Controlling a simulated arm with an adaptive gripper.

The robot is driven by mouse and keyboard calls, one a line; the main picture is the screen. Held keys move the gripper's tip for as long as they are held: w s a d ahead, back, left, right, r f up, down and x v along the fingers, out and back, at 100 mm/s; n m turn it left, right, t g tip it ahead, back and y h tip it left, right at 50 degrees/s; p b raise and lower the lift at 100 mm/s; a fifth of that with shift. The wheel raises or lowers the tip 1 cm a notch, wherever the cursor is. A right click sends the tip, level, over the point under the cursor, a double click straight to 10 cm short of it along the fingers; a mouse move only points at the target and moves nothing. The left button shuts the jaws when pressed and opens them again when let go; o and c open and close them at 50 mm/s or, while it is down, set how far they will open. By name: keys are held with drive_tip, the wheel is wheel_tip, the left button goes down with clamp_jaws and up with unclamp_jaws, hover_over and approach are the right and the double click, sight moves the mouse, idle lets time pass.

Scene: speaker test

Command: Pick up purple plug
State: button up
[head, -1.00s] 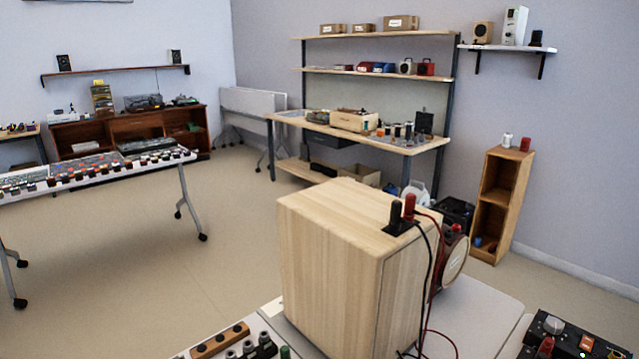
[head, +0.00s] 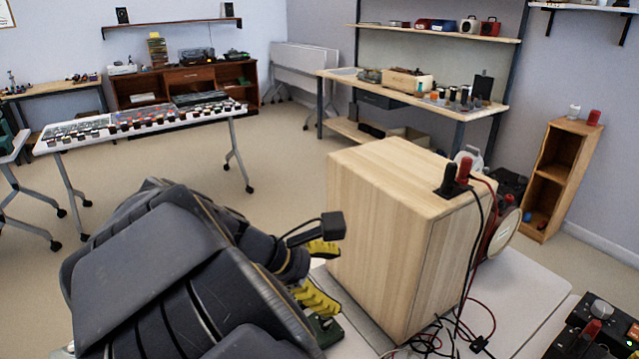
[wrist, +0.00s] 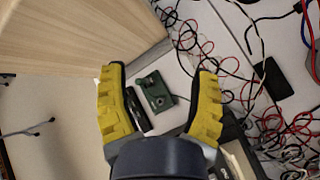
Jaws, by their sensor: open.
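I cannot make out a purple plug in either view. My gripper (head: 325,276) has yellow fingers and is open beside the lower left of the wooden speaker box in the head view. In the wrist view my gripper (wrist: 160,72) has its two fingers spread wide apart with nothing held. A small green block with metal parts (wrist: 155,90) lies on the pale table below, between the fingers as seen from the wrist. A dark object (wrist: 137,110) lies beside it, near the left finger.
The wooden speaker box (head: 385,240) stands close to my gripper, with a black plug (head: 449,181) and a red plug (head: 464,170) on top. Tangled red and black cables (wrist: 215,65) lie beside the box. A black device (head: 595,335) sits at the front right.

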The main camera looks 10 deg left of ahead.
drive_tip(key=s+a+f+n+t+y, duration=0.1)
drive_tip(key=s+a+f+n+t, duration=0.15)
drive_tip(key=a, duration=0.55)
drive_tip(key=s+a+f+n+t+y, duration=0.1)
drive_tip(key=s+a+f+n+t, duration=0.2)
drive_tip(key=a, duration=0.5)
drive_tip(key=s+a+f+n+t+y, duration=0.1)
drive_tip(key=s+a+n, duration=0.2)
drive_tip(key=a+n, duration=0.35)
drive_tip(key=s+a+f+n+y, duration=0.1)
drive_tip(key=s+a+f+n, duration=0.1)
drive_tip(key=s, duration=0.4)
drive_tip(key=s+a+f+n+t+y, duration=0.1)
drive_tip(key=s+a+f+y, duration=0.1)
drive_tip(key=s+a+f, duration=0.2)
drive_tip(key=s+a+f+n+y, duration=0.1)
drive_tip(key=s+a+f+n, duration=0.1)
drive_tip(key=s+a, duration=0.4)
drive_tip(key=shift+s+f+n+t+y, duration=0.3)
drive_tip(key=shift+s+f, duration=0.15)
drive_tip(key=shift+s, duration=0.35)
drive_tip(key=x, duration=0.7)
drive_tip(key=shift+w+a, duration=0.2)
drive_tip(key=shift+w, duration=0.1)
clamp_jaws()
